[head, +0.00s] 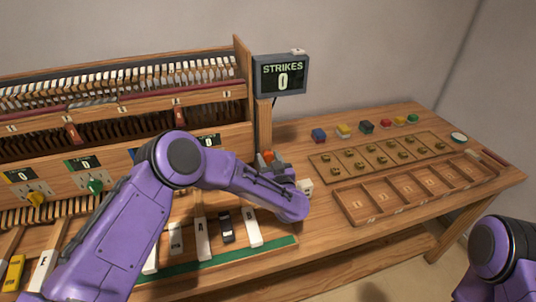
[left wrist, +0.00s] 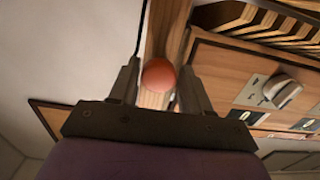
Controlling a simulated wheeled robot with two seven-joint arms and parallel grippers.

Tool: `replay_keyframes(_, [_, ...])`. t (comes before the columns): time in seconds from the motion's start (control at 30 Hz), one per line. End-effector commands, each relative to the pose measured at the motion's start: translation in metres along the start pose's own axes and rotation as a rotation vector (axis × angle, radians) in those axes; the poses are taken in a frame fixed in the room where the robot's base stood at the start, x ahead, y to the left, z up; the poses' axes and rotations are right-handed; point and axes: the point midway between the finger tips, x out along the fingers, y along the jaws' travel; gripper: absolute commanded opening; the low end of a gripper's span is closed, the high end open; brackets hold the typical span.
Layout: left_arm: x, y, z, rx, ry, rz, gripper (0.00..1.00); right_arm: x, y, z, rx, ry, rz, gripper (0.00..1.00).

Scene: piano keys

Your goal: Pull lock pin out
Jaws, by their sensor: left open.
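The lock pin shows as a round orange-red knob (head: 268,156) at the wooden post below the strikes display. In the left wrist view the knob (left wrist: 158,75) sits between the two fingers of my left gripper (left wrist: 160,82), with the post behind it. The fingers are apart, and a narrow gap seems to show on each side of the knob. In the head view my left gripper (head: 267,162) is at the post, partly hidden by my own forearm. The pin's shaft is hidden. My right gripper is out of view; only part of that arm shows at the lower right.
The strikes display (head: 281,76) reads 0 above the post. The piano case (head: 120,115) with knobs and lettered keys (head: 200,240) is at the left. A compartment tray (head: 368,219), a slotted board (head: 322,167) and several coloured blocks lie on the right of the table.

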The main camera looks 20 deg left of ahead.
Motion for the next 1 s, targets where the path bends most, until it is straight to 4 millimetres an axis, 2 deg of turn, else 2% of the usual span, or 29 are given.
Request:
replay_keyframes(0.13, [0.012,0.000,0.000,0.001,0.000,0.000,0.48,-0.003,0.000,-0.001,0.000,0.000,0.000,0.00])
replay_keyframes(0.37, [0.013,0.001,0.000,0.001,0.000,0.001,0.48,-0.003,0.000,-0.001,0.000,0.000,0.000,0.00])
replay_keyframes(0.4, [0.013,0.001,0.000,0.001,0.000,0.001,0.41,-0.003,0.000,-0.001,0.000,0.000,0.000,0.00])
replay_keyframes(0.53, [0.013,0.000,0.000,0.001,0.000,0.001,0.00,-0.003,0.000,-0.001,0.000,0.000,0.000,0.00])
replay_keyframes(0.67, [0.012,0.001,0.000,0.001,0.000,0.002,0.00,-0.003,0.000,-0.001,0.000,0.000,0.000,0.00])
replay_keyframes(0.9, [-0.017,0.002,-0.001,0.002,-0.001,0.006,0.00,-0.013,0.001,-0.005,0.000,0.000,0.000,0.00])
replay_keyframes(1.0, [-0.018,0.001,0.002,0.001,-0.002,0.002,0.00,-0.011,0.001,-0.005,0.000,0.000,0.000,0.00])
